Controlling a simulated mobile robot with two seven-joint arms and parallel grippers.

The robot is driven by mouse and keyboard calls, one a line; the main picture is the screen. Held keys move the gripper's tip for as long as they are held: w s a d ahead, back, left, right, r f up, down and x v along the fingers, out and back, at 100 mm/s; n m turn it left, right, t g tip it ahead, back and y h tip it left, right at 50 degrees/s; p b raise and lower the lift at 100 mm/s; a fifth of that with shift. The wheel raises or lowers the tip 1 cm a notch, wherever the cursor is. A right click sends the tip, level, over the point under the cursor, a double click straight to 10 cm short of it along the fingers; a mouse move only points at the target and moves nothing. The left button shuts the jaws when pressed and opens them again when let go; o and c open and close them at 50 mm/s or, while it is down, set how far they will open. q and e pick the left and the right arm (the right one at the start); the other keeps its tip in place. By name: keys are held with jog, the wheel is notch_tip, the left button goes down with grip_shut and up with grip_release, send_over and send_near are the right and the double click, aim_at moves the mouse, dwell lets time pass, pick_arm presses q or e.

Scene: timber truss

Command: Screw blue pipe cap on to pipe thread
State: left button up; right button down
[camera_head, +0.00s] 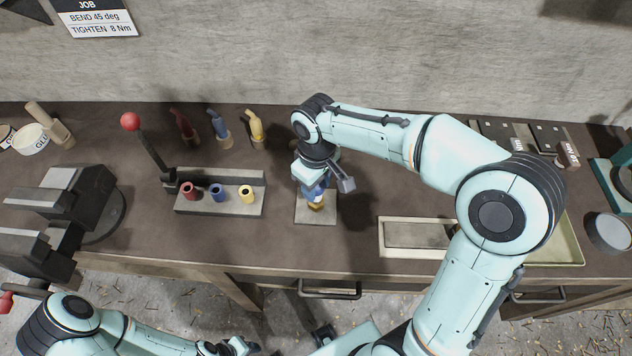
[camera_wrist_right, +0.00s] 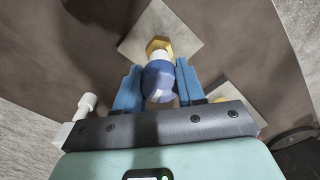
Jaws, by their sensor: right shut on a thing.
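The blue pipe cap (camera_wrist_right: 159,82) is a rounded blue piece between the blue fingers of my right gripper (camera_wrist_right: 158,88), which are shut on it. In the head view my right gripper (camera_head: 317,188) points down over the pipe, hiding most of the cap. The pipe shows a white upper part (camera_wrist_right: 159,57) and a brass hexagonal nut (camera_wrist_right: 157,44), standing on a pale square plate (camera_wrist_right: 187,30). The cap lines up with the pipe end and overlaps it in the wrist view; I cannot tell how far the threads engage. My left gripper (camera_head: 236,347) is low at the bottom edge, its fingers unclear.
A grey block (camera_head: 220,205) left of the plate holds red, blue and yellow short pipes. A red-knobbed lever (camera_head: 131,122) and a dark vise (camera_head: 60,205) stand farther left. Several coloured-top handles stand behind. A tray (camera_head: 418,252) lies to the right.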

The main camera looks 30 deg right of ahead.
jog(key=m, duration=0.3)
jog(key=shift+f+m, duration=0.1)
jog(key=shift+m, duration=0.2)
jog(key=m, duration=0.3)
jog(key=shift+b, duration=0.4)
pick_arm(q)
jog(key=shift+s+f, duration=0.5)
jog(key=shift+f, duration=0.25)
pick_arm(e)
jog(key=m, duration=0.5)
jog(key=shift+m+b, duration=0.3)
jog(key=shift+m, duration=0.2)
jog(key=c, duration=1.1)
grip_release()
jog(key=shift+m, duration=0.6)
jog(key=o, duration=0.5)
pick_arm(q)
jog(key=shift+s+f, duration=0.1)
pick_arm(e)
jog(key=shift+r, duration=0.2)
